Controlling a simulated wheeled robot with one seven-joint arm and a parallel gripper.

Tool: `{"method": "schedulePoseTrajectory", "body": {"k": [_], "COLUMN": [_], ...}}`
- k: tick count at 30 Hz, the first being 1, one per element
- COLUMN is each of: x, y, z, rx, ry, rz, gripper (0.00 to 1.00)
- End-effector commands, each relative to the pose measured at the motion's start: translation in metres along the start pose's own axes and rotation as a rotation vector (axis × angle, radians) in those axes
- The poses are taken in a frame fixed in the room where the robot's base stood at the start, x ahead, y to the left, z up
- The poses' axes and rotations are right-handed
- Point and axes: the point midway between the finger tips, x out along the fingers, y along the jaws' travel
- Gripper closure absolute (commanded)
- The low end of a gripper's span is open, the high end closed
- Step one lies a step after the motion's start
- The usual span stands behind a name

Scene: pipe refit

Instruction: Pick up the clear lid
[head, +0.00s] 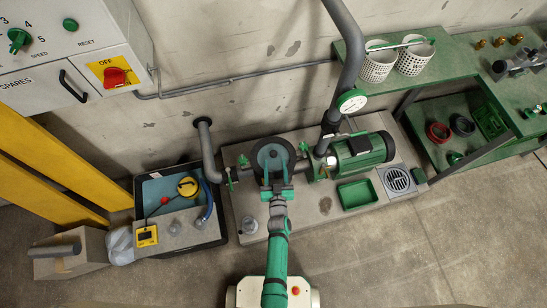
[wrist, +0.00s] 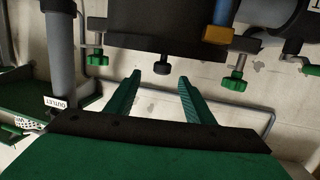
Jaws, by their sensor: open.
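A dark round pump pot (head: 272,158) stands on the pump plinth in the head view, its top ring facing up. Nothing is held.
Green-handled knobs (wrist: 97,58) flank the pot, and a grey pipe labelled OUTLET (wrist: 58,80) stands at left in the wrist view. The green motor (head: 360,152) and gauge (head: 351,101) are right of the pot. A tray (head: 358,193) and a dark-rimmed tub (head: 217,230) lie either side.

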Motion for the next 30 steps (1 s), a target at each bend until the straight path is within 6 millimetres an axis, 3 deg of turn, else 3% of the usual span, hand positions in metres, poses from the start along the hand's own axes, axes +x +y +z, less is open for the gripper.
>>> {"method": "schedulePoseTrajectory", "body": {"k": [8, 19, 29, 30], "x": [0.020, 0.064, 0.068, 0.068], "y": [0.000, -0.003, -0.004, -0.003], "z": [0.000, -0.002, -0.002, -0.002], "rx": [-0.001, -0.001, 0.000, 0.000], "ry": [0.000, 0.000, -0.001, -0.001], "rz": [0.001, 0.000, 0.000, 0.000], "gripper": [0.52, 0.52, 0.52, 0.59]}}
